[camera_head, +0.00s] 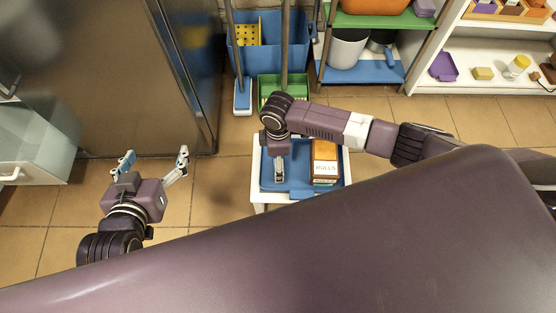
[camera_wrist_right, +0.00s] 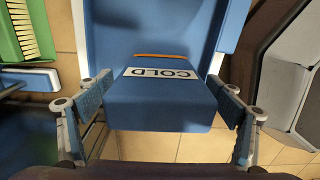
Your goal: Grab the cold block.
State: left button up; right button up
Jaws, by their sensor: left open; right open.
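The cold block (camera_wrist_right: 160,114) is blue with a white label reading COLD, upside down in the right wrist view. My right gripper (camera_wrist_right: 160,97) is open, with one finger on each side of the block; whether the fingers touch it I cannot tell. In the head view my right gripper (camera_head: 279,173) points down over a blue tray (camera_head: 299,166) on a small white table (camera_head: 256,168). The block cannot be made out clearly there. My left gripper (camera_head: 155,163) is open and empty over the tiled floor at the left.
A brown and orange box with a white label (camera_head: 325,162) stands on the tray, right of my right gripper. Blue (camera_head: 268,58) and green (camera_head: 270,84) bins and a broom stand behind the table. A metal cabinet (camera_head: 130,75) is at the left; shelves (camera_head: 500,60) are at the right.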

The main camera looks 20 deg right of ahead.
jog(key=c, duration=1.4)
jog(key=shift+c, duration=0.9)
jog(key=shift+r, duration=0.15)
